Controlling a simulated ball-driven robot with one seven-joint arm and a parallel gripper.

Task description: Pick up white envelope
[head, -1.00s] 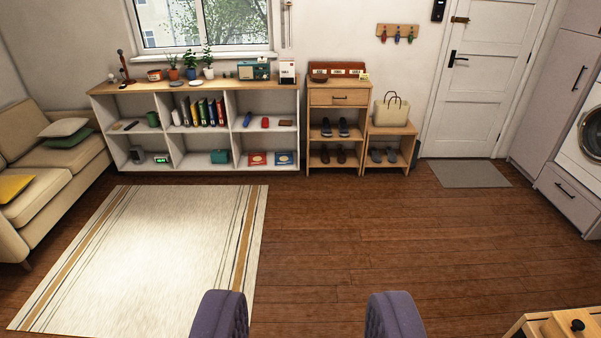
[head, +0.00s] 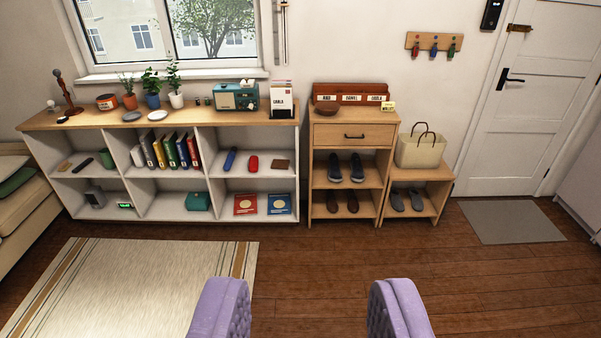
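I cannot make out a white envelope for certain. A red-brown letter rack (head: 350,91) with white labels stands on top of the wooden shoe cabinet (head: 326,133). Small pale edges show at the rack, too small to tell what they are. A white upright card block (head: 284,99) with dark lettering stands at the right end of the low shelf's top. My gripper (head: 309,300) is open, its two purple fingers wide apart at the bottom of the view. Nothing is between them, and it is well short of the furniture.
The low white shelf (head: 166,230) holds books and small items, with plants and a radio (head: 235,97) on top. A handbag (head: 420,150) stands on the lower bench. The floor ahead is clear, with a rug (head: 140,290) at left.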

